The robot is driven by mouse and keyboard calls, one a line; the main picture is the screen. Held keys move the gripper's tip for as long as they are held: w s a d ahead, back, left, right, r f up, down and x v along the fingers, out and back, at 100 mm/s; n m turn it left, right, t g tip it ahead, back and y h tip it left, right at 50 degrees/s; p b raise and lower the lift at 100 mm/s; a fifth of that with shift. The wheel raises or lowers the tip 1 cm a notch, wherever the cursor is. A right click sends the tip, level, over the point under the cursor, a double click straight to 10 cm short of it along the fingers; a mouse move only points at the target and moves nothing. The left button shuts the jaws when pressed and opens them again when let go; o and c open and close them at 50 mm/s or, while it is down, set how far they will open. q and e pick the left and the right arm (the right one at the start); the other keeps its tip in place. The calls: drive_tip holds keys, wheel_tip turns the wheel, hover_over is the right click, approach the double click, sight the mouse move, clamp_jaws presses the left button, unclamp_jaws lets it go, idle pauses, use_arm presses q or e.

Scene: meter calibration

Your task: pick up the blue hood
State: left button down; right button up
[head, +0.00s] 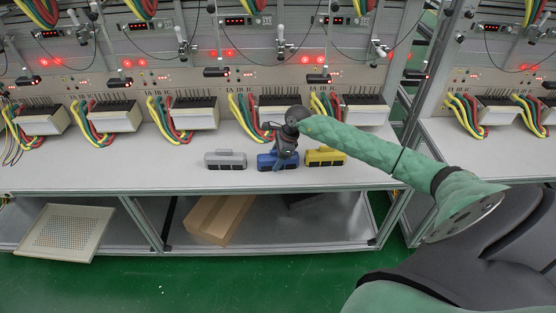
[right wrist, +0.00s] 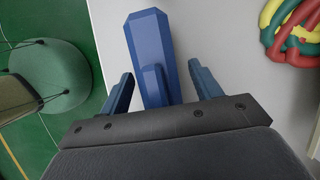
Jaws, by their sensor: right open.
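The blue hood (head: 266,161) lies on the light grey bench top (head: 120,168), between a grey hood (head: 225,160) and a yellow hood (head: 325,157). My right gripper (head: 282,162) is over the blue hood and hides part of it in the head view. In the right wrist view the blue hood (right wrist: 152,55) runs lengthwise between the two open fingers (right wrist: 150,92), with its raised handle part near the fingers. There is a gap on both sides, so the fingers do not appear to press on it. My left gripper is not in view.
Meter boxes (head: 195,115) with red, yellow and green cables stand along the back of the bench. A cardboard box (head: 218,218) is on the shelf below. A perforated panel (head: 68,232) is at lower left. The bench front is clear left of the hoods.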

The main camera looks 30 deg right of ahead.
drive_tip(key=c, duration=1.1)
